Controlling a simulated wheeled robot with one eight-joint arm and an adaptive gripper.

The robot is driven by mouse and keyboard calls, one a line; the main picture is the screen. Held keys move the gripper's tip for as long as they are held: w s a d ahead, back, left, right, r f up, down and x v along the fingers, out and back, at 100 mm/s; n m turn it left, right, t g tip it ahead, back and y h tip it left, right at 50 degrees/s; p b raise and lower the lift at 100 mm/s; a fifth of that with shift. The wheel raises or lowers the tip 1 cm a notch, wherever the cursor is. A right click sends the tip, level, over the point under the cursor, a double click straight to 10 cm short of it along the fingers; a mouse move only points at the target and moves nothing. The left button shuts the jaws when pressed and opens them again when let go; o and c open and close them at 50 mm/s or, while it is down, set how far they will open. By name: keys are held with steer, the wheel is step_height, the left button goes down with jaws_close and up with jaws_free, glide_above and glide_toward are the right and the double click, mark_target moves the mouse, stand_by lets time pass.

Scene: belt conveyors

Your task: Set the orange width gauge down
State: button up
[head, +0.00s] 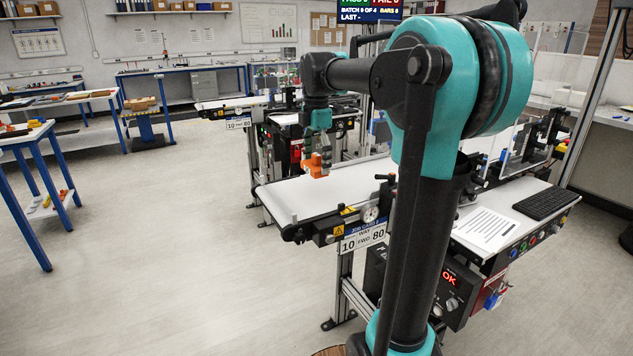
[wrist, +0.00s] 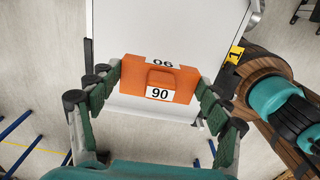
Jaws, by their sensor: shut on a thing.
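The orange width gauge (wrist: 160,77) is a block with a grip on top and white labels reading 90. My gripper (wrist: 157,85) is shut on it, with green-padded fingers at its left and right ends. In the head view the gauge (head: 317,166) hangs below my gripper (head: 318,150), over the white belt (head: 345,188) of the near conveyor, close to the belt's far edge. Whether its underside touches the belt I cannot tell; in the head view it looks at or just above the surface.
The belt around the gauge is bare. A dial gauge (head: 370,214) and a black bracket stand on the conveyor's near side. A keyboard (head: 541,203) and paper sheet (head: 487,228) lie on the right. A second conveyor (head: 232,106) stands behind; open floor lies left.

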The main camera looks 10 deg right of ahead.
mark_target(316, 154)
steer(key=shift+f, duration=3.2)
steer(key=shift+f, duration=0.1)
steer(key=o, duration=1.2)
steer(key=shift+o, duration=0.2)
step_height(316, 154, up, 12)
steer(key=shift+r, duration=0.15)
